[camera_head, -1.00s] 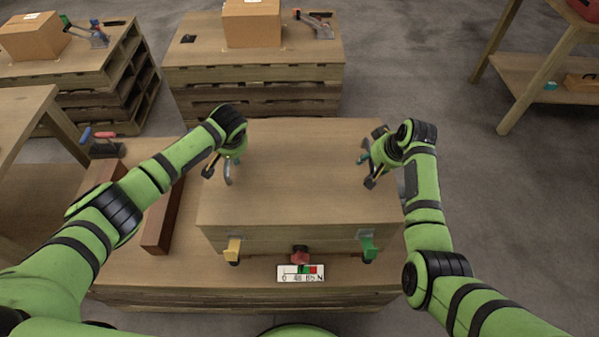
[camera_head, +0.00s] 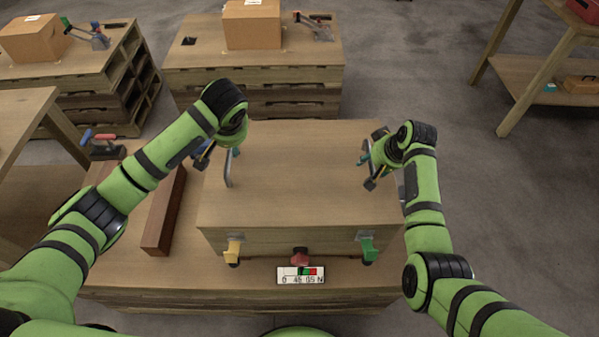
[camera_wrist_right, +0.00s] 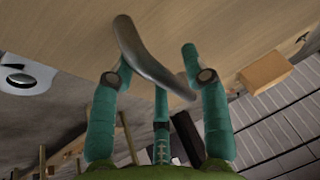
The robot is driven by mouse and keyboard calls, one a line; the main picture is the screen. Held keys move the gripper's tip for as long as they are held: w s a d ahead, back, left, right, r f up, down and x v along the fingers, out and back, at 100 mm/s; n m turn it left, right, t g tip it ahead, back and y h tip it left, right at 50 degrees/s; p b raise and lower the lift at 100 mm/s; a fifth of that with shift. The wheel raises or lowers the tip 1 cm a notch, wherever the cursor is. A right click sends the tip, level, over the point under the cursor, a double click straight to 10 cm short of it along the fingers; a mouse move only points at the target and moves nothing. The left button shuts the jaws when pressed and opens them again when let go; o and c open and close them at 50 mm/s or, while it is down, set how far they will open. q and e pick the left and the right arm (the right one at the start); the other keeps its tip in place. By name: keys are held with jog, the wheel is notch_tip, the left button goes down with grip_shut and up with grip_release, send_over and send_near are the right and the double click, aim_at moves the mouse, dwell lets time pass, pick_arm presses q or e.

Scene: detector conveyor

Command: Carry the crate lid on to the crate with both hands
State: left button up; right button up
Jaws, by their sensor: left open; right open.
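The crate lid (camera_head: 300,175) is a flat wooden board lying level on top of the wooden crate (camera_head: 300,241); no gap shows at the front. A grey bar handle (camera_head: 228,170) stands near the lid's left edge. My left gripper (camera_head: 202,157) is open, just left of this handle and apart from it. My right gripper (camera_head: 368,173) is open at the lid's right edge. In the right wrist view the other handle (camera_wrist_right: 150,58) passes between its spread teal fingers; whether they touch it is unclear.
Yellow (camera_head: 233,251), red (camera_head: 299,257) and green (camera_head: 368,250) clasps line the crate's front, above a marked label (camera_head: 300,275). A brown beam (camera_head: 163,215) lies left of the crate. Pallets with cardboard boxes (camera_head: 252,24) stand behind.

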jog(key=shift+r, duration=0.1)
jog(key=shift+s+d+r, duration=0.1)
jog(key=shift+r, duration=0.2)
pick_arm(q)
jog(key=shift+s+d+r, duration=0.1)
jog(key=shift+s+r, duration=0.1)
jog(key=shift+r, duration=0.25)
pick_arm(e)
jog(key=v, duration=1.1)
jog(key=shift+s, duration=0.1)
